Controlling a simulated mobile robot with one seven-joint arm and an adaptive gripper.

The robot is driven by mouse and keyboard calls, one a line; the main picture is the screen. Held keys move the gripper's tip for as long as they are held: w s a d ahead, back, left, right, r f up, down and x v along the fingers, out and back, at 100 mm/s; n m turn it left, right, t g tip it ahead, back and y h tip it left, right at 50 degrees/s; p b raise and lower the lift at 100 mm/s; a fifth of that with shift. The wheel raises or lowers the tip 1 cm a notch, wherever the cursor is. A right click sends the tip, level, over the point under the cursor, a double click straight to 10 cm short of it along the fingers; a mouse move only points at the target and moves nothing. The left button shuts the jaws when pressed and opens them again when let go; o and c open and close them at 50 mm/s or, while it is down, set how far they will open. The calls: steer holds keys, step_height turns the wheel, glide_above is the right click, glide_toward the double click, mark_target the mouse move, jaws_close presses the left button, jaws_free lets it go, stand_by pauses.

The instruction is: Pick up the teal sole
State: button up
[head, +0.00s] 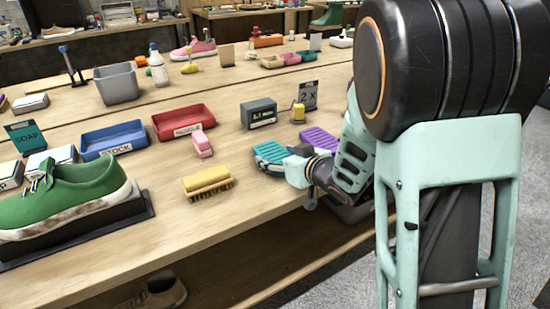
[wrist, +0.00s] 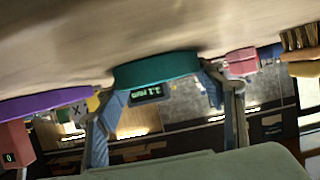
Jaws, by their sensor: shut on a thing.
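The teal sole (head: 270,153) is near the front edge of the wooden table, left of a purple sole (head: 320,138). My gripper (head: 290,165) reaches it from the right and covers part of its near end. In the wrist view, which is upside down, the teal sole (wrist: 155,68) sits between the two fingers of my gripper (wrist: 160,86), which are shut on it. Its edge lies against the tabletop there, and I cannot tell whether it is clear of the wood. The purple sole (wrist: 50,106) shows at the left of the wrist view.
A yellow-topped brush (head: 208,182) and a pink block (head: 201,144) lie to the left. A grey digital display (head: 258,114) and a small yellow object (head: 298,113) stand behind. Red (head: 183,133) and blue (head: 113,150) trays and a green sneaker (head: 65,199) are farther left.

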mark_target(278, 158)
steer(key=shift+r, duration=0.45)
step_height(278, 158, up, 2)
steer(key=shift+r+p, duration=0.25)
steer(key=shift+p, duration=0.4)
steer(key=d+r+p, duration=0.1)
steer(key=r, duration=0.1)
steer(key=s+d+r, duration=0.1)
steer(key=s+d+r+p, duration=0.1)
steer(key=d+r, duration=0.1)
steer(key=shift+r+p, duration=0.3)
steer(key=s+d+r+p, duration=0.3)
steer(key=s+d+r, duration=0.15)
steer(key=d, duration=0.35)
steer(key=shift+w+d+f+m+t+h, duration=1.1)
steer(key=shift+w+d+m+h, duration=1.15)
steer(key=shift+w+m+h, duration=1.4)
step_height(278, 158, up, 19)
steer(key=p, duration=1.9)
steer(key=shift+w+d+f, duration=0.2)
steer(key=shift+w, duration=0.2)
steer(key=shift+n, duration=0.25)
